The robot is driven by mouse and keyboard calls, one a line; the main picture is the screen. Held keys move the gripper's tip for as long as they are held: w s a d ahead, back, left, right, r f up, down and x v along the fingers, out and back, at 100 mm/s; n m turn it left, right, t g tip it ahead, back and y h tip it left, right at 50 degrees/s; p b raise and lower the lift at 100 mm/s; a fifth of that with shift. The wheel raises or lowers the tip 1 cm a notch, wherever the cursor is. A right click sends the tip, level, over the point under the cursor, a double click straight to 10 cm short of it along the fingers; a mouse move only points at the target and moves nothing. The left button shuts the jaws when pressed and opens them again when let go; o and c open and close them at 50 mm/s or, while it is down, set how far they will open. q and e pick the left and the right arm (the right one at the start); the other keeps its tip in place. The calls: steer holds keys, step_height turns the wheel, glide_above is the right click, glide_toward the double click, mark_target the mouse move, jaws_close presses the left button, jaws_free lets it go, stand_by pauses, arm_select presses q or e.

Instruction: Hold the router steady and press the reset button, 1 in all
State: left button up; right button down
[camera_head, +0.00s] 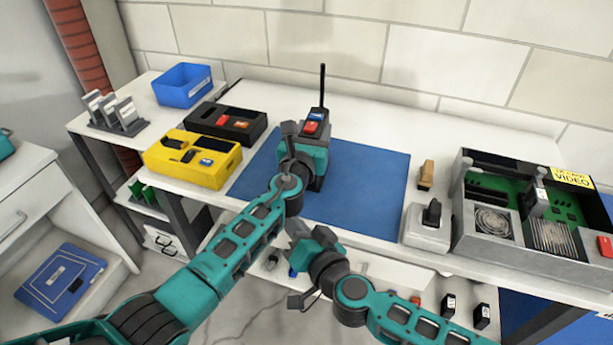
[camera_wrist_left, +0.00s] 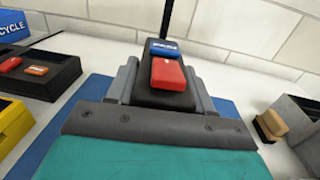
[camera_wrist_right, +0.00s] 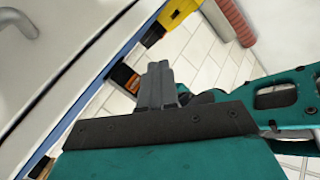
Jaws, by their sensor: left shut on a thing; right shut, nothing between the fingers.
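The router (camera_head: 317,116) is a small black box with an upright antenna (camera_head: 322,86) on the blue mat. On its top are a red block (camera_wrist_left: 168,73) and a blue block with white lettering (camera_wrist_left: 168,47). I cannot tell which part is the reset button. My left gripper (camera_wrist_left: 165,90) is shut on the router, one grey finger on each side; the arm hides its near side in the head view. My right gripper (camera_head: 306,240) is low, in front of the table edge and apart from the router. Its fingers are together and empty in its wrist view (camera_wrist_right: 158,84).
At right are a switch box (camera_head: 428,230), a brown block (camera_head: 426,174) and an open grey chassis (camera_head: 475,246). The mat's right part is clear.

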steer(key=shift+w, duration=0.1)
steer(key=shift+w+d, duration=0.35)
steer(key=shift+w, duration=1.05)
steer(key=shift+w+d, duration=0.3)
steer(key=shift+w, duration=1.1)
steer(key=shift+w+d, duration=0.35)
steer(key=shift+w, duration=1.05)
steer(key=shift+w, duration=0.1)
steer(key=shift+w+d, duration=0.1)
steer(key=shift+w, duration=0.2)
steer(key=shift+w+d, duration=0.1)
steer(key=shift+w, duration=0.3)
steer(key=shift+s, duration=0.8)
steer(key=shift+s+a, duration=0.25)
steer(key=shift+s, duration=0.55)
steer(key=shift+s+a, duration=0.25)
steer(key=shift+s, duration=0.6)
steer(key=shift+s+a, duration=0.25)
steer(key=shift+s, duration=0.55)
